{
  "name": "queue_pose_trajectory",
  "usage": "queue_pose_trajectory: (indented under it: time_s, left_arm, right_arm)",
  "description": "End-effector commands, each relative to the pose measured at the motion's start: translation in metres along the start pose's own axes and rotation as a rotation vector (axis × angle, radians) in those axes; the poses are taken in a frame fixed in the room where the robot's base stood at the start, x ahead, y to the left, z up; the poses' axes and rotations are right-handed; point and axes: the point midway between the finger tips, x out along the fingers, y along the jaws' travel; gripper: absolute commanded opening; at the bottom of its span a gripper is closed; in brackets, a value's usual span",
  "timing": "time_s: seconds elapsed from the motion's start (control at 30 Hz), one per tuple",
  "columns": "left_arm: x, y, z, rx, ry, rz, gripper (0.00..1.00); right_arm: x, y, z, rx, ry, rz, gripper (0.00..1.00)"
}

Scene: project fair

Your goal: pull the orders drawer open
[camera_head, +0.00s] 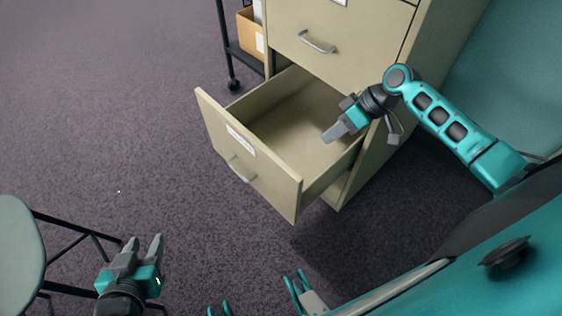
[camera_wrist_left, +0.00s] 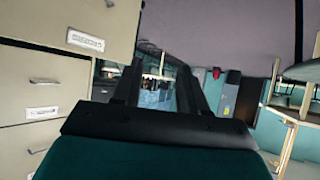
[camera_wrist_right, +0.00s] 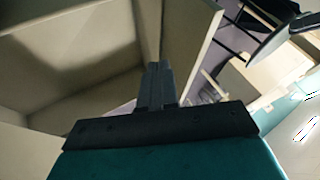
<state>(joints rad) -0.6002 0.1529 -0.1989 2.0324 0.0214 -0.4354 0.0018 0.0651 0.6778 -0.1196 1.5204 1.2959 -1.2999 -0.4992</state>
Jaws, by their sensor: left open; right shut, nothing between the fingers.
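A beige filing cabinet (camera_head: 375,40) stands at the top of the head view. Its lower drawer (camera_head: 290,185) is pulled well out and looks empty inside. The drawer front carries a white label (camera_head: 241,141) too small to read and a metal handle (camera_head: 240,170). My right gripper (camera_head: 335,134) is shut and empty, above the drawer's right side. In the right wrist view its fingers (camera_wrist_right: 157,85) are together in front of the drawer's inside. My left gripper (camera_head: 145,245) is open and empty, left of the drawer and apart from it. Its fingers (camera_wrist_left: 162,90) show spread in the left wrist view.
A drawer above with a handle (camera_head: 317,43) is closed. A black wheeled rack (camera_head: 229,55) with a cardboard box (camera_head: 250,35) stands left of the cabinet. A chair (camera_head: 18,250) is at the lower left. The carpet (camera_head: 110,110) left of the drawer is clear.

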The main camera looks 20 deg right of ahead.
Motion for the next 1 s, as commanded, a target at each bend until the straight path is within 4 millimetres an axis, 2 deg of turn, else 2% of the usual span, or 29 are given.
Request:
queue_pose_trajectory:
  time_s: [0.13, 0.23, 0.63, 0.8, 1.0]
  left_arm:
    - [0.001, 0.003, 0.002, -0.008, 0.0, 0.004, 0.43]
    - [0.003, 0.005, 0.005, -0.012, -0.003, 0.007, 0.43]
    - [0.011, 0.01, 0.014, -0.017, -0.009, 0.021, 0.43]
    - [0.008, 0.009, 0.0, -0.009, 0.008, 0.021, 0.43]
    - [0.009, 0.007, -0.001, -0.003, 0.013, 0.02, 0.43]
  right_arm:
    - [0.005, 0.001, 0.0, 0.0, 0.0, -0.004, 0.0]
    - [0.018, 0.001, 0.0, 0.0, 0.0, -0.005, 0.0]
    - [0.102, 0.0, 0.0, 0.001, 0.001, -0.005, 0.0]
    - [0.111, -0.023, -0.001, -0.002, 0.001, -0.003, 0.0]
    - [0.117, -0.035, 0.0, -0.001, 0.0, -0.002, 0.0]
